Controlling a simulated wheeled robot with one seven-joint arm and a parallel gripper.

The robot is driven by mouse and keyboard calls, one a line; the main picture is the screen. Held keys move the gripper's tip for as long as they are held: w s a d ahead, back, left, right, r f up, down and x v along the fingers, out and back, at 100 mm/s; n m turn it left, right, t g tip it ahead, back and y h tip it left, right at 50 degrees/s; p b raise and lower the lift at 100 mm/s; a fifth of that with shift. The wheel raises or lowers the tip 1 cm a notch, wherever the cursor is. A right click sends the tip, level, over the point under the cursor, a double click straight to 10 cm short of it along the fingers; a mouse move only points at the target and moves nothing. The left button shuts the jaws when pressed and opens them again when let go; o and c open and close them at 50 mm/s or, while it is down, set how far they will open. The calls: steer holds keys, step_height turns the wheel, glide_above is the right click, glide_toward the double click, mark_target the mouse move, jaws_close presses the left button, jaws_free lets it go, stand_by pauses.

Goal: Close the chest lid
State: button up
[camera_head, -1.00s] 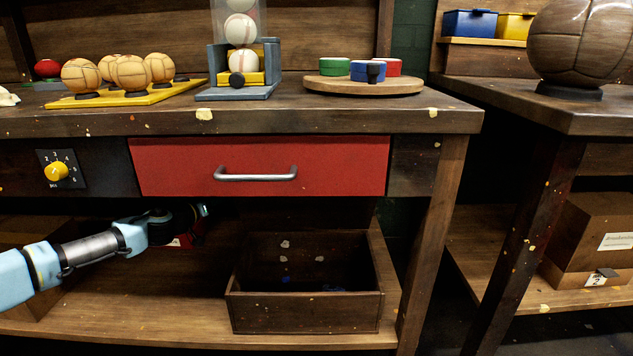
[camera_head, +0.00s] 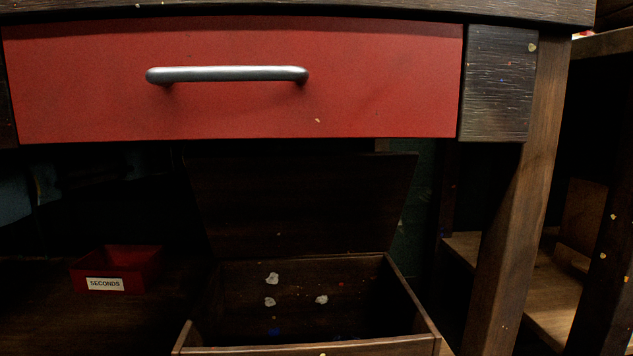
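The chest (camera_head: 410,310) is a dark wooden box on the shelf under the workbench, low in the middle of the head view. Its lid (camera_head: 300,205) stands up at the back, so the chest is open. I see pale patches and small blue spots inside it. A dim pale-blue part of my arm (camera_head: 14,195) shows at the left edge, in shadow under the bench. My gripper is lost in the dark there, to the left of the lid, and its fingers cannot be made out.
A shut red drawer (camera_head: 380,80) with a metal handle (camera_head: 228,75) hangs above the chest. A red tray labelled SECONDS (camera_head: 140,265) stands left of the chest. A bench leg (camera_head: 510,220) rises on the right. The space in front of the raised lid looks clear.

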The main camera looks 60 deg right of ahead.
mark_target(304, 153)
steer(key=shift+m+y, duration=0.6)
steer(key=shift+m, duration=0.1)
steer(key=b+x, duration=0.1)
steer(key=x, duration=0.2)
steer(key=b+x, duration=0.2)
steer(key=x, duration=0.1)
steer(key=b+x, duration=0.1)
steer(key=x, duration=0.3)
steer(key=shift+s+a+r+b, duration=0.15)
steer(key=shift+a+r+b, duration=0.15)
steer(key=shift+b, duration=0.1)
steer(key=shift+s+d+r, duration=0.1)
steer(key=shift+s, duration=0.35)
jaws_close()
